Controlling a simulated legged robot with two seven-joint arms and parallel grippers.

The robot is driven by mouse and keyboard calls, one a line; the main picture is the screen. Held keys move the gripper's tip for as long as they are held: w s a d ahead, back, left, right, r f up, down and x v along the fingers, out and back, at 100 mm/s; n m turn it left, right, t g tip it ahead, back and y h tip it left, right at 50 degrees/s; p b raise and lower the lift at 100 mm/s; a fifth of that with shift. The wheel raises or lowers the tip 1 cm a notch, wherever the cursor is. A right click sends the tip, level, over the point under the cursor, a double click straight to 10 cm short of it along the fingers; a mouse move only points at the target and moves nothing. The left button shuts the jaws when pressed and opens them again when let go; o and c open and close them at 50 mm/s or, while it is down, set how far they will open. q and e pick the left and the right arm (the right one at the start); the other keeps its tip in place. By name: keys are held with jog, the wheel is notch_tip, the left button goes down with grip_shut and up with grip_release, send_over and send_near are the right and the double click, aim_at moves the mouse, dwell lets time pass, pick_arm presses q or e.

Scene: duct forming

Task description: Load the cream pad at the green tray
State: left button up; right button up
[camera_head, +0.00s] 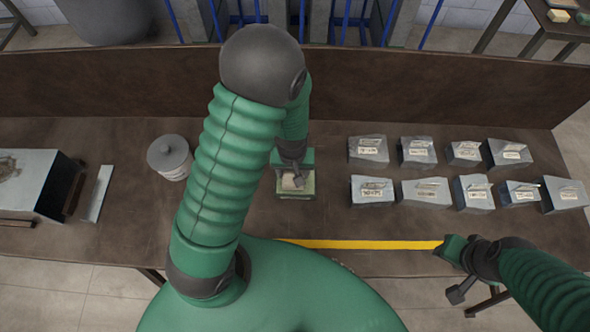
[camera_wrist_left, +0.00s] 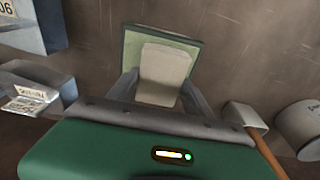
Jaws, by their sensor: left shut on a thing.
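The green tray (camera_head: 308,160) lies mid-table in the head view, partly hidden by my left gripper and arm. It also shows in the left wrist view (camera_wrist_left: 196,50) as a square with a green rim. The cream pad (camera_wrist_left: 163,72) is over the tray, between the fingers of my left gripper (camera_wrist_left: 160,92). In the head view the pad (camera_head: 290,183) is partly covered by that gripper (camera_head: 292,178). My left gripper is shut on the pad; whether the pad touches the tray is unclear. My right gripper (camera_head: 457,272) is at the table's front edge, away from the tray; its jaw state is unclear.
Several labelled grey metal blocks (camera_head: 372,191) stand in two rows to the right. A lidded pot (camera_head: 170,157) and a metal box (camera_head: 30,180) stand left. A wooden-handled tool (camera_wrist_left: 243,116) shows in the wrist view. Yellow tape (camera_head: 360,244) runs near the front edge. A raised board (camera_head: 430,90) closes the back.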

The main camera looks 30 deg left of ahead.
pick_arm(q)
jog(key=shift+w+d, duration=0.2)
jog(key=shift+d, duration=0.45)
jog(key=shift+s+a+f, duration=0.1)
jog(key=shift+a+f, duration=0.05)
jog(key=shift+a, duration=0.15)
jog(key=shift+a+f, duration=0.2)
jog(key=shift+f, duration=0.05)
pick_arm(e)
jog(key=shift+w+d+f, duration=0.15)
jog(key=shift+f, duration=0.2)
pick_arm(q)
jog(key=shift+d+b, duration=0.1)
jog(key=shift+b, duration=0.2)
pick_arm(e)
jog(key=shift+d, duration=0.1)
pick_arm(q)
jog(key=shift+d, duration=0.25)
pick_arm(e)
jog(key=shift+d+f, duration=0.15)
jog(key=shift+d, duration=0.15)
pick_arm(q)
jog(key=shift+a, duration=0.15)
pick_arm(e)
jog(key=shift+a, duration=0.2)
